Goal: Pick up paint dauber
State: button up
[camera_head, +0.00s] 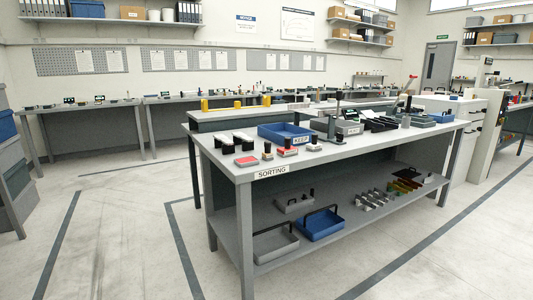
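I cannot tell for sure which thing is the paint dauber. Small black-topped pieces stand near the front edge of the grey table labelled SORTING (222,160): one at the left (267,150), one over a red pad (287,145), and one further right (315,142). A flat red pad in a grey holder (247,162) lies at the table's front left. All are small and far off in the head camera view. My gripper does not show in this view.
A blue bin (284,132) sits on the table among several dark holders. Trays, including a blue one (320,224), lie on the lower shelf. Open concrete floor (130,230) with dark lines lies in front and left. Grey shelving (12,170) stands at the left edge.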

aim_at(268, 155)
jog(key=i+l+u, duration=0.1)
jog(key=i, duration=0.45)
jog(key=i+l+u, duration=0.1)
jog(key=i+l, duration=0.25)
jog(key=i, duration=0.2)
jog(key=i+l+u, duration=0.1)
jog(key=i+l, duration=0.2)
jog(key=i, duration=0.25)
jog(key=i+l+u, duration=0.1)
jog(key=i+l, duration=0.25)
jog(key=i, duration=0.15)
